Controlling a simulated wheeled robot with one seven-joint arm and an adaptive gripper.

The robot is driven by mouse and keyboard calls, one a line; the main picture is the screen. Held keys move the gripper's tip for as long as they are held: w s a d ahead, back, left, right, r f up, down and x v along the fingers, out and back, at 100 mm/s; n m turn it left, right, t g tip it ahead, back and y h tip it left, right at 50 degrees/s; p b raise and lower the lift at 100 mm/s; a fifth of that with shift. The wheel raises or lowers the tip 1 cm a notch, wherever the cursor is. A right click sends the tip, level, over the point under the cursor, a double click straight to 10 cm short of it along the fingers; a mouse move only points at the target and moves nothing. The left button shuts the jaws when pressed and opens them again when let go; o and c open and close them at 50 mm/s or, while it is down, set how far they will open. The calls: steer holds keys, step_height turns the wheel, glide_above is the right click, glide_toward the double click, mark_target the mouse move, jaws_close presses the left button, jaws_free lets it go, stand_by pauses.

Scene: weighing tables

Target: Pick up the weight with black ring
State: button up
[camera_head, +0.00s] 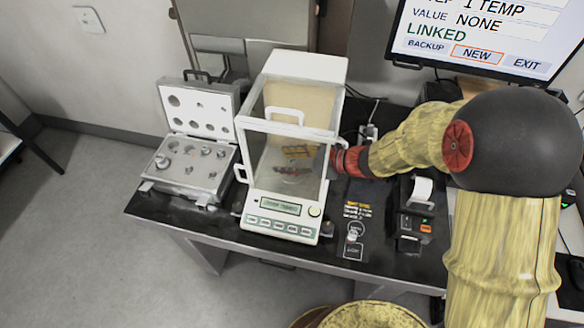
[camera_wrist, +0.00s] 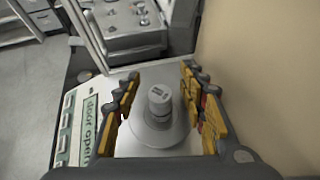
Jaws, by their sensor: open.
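A grey cylindrical weight (camera_wrist: 159,102) with a knob top and a dark mark on it stands upright on the balance's round pan (camera_wrist: 178,133). I cannot make out a black ring on it. My gripper (camera_wrist: 159,78) is open, with one yellow finger on each side of the weight and gaps between. In the head view my gripper (camera_head: 295,160) is inside the glass chamber of the balance (camera_head: 285,186), reached in from the right side. The weight on the pan cannot be made out there. Another small weight (camera_head: 352,234) stands on a dark printed patch right of the balance.
An open weight case (camera_head: 185,180) with several weights stands left of the balance. A small printer (camera_head: 409,242) is on the right of the black table (camera_head: 165,211), and a monitor (camera_head: 480,36) is behind. The chamber walls stand close around my gripper.

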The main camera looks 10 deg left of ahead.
steer(key=x, duration=0.2)
steer(key=shift+w+a+f, duration=0.1)
steer(key=shift+a+f, duration=0.1)
steer(key=shift+a, duration=0.05)
jaws_close()
stand_by(0.3)
stand_by(0.3)
